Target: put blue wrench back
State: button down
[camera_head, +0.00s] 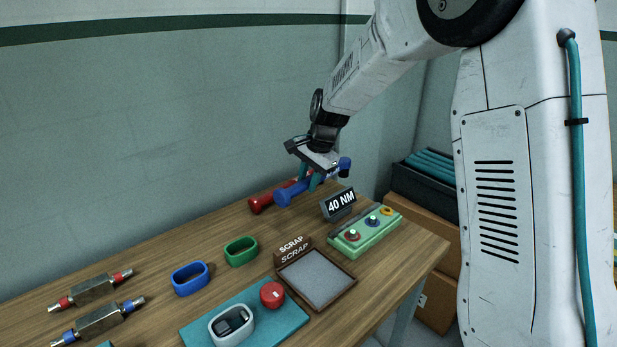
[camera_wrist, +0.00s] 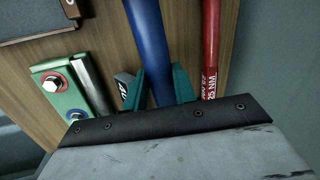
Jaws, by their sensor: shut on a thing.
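The blue wrench (camera_head: 284,197) is at the back of the wooden table, beside the red wrench (camera_head: 259,204). My gripper (camera_head: 314,181) is shut on the blue wrench's shaft, with a teal finger on each side. In the wrist view the blue shaft (camera_wrist: 149,40) runs between the fingers (camera_wrist: 158,90). The red wrench (camera_wrist: 210,45), with white print on it, lies roughly parallel to its right, apart from it. I cannot tell whether the blue wrench touches the table. Part of its shaft is hidden by my gripper.
A "40 NM" sign (camera_head: 340,203) and a green fixture (camera_head: 365,236) stand close by on the right. A scrap tray (camera_head: 346,292), a green ring (camera_head: 241,251), a blue ring (camera_head: 190,278) and a teal mat (camera_head: 285,325) are nearer. The wall is close behind.

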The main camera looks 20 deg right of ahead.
jog(key=shift+f, duration=2.6)
jog(key=shift+w+a+m, duration=0.35)
jog(key=shift+w+m, duration=0.25)
jog(key=shift+w, duration=0.1)
jog(key=shift+f, duration=1.1)
jog(key=c, duration=1.1)
grip_release()
jog(key=shift+o, duration=0.2)
